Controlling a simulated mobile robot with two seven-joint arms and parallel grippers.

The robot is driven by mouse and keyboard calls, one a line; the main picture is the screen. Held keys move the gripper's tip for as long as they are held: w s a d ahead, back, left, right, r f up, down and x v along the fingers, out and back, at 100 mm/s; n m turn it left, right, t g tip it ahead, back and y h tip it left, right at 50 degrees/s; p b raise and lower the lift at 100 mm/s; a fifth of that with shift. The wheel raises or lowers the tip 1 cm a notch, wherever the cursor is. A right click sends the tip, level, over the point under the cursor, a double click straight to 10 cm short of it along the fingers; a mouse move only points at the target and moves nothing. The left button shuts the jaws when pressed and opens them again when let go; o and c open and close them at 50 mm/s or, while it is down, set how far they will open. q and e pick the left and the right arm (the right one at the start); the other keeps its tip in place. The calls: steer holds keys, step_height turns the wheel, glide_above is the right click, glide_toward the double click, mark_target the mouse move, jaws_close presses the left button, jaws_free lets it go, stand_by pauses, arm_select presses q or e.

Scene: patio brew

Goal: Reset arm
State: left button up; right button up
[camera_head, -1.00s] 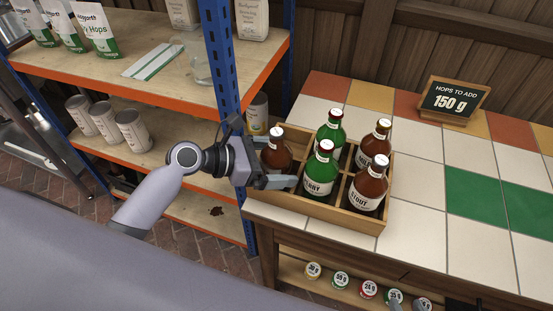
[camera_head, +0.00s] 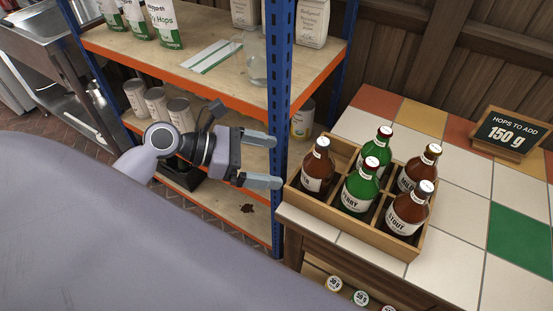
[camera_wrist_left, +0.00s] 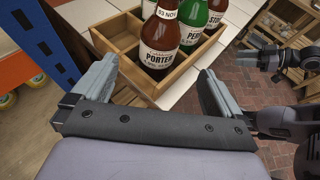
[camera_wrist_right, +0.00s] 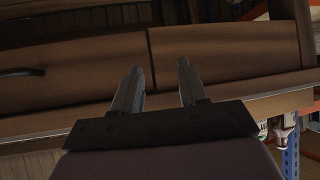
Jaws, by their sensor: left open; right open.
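My left gripper (camera_head: 262,162) is open and empty in the head view. It is in front of the blue shelf post, left of the wooden bottle crate (camera_head: 330,212) and apart from it. The crate stands on the tiled counter with brown and green bottles in its compartments. In the left wrist view, the brown PORTER bottle (camera_wrist_left: 160,45) stands in the crate beyond the open fingers (camera_wrist_left: 157,82). My right gripper (camera_wrist_right: 160,88) is open and empty in the right wrist view, facing a wooden drawer front (camera_wrist_right: 225,50). It does not show clearly in the head view.
A shelf rack (camera_head: 215,87) with an orange edge and blue posts (camera_head: 279,100) stands close to the left gripper. It holds hops bags (camera_head: 163,22), cans (camera_head: 180,112) and a glass jar (camera_head: 257,66). A sign (camera_head: 510,132) reading 150 g stands on the counter.

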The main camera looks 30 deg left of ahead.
stand_by(0.5)
arm_select(q)
steer(key=s+d+f+m+g+y, duration=0.35)
steer(key=s+f+m, duration=0.5)
steer(key=m, duration=0.45)
steer(key=s+a+f+m+y, duration=0.2)
steer(key=s+a+m+y, duration=0.2)
steer(key=s+m+y, duration=0.7)
steer(key=w+d+f+m+t+h, duration=0.3)
steer(key=w+f+t+h, duration=0.2)
steer(key=w+f, duration=0.3)
steer(key=shift+w+f+m+t+h+p, duration=0.15)
steer(key=shift+w+m+t+h+p, duration=0.05)
steer(key=shift+m+t+h+p, duration=0.2)
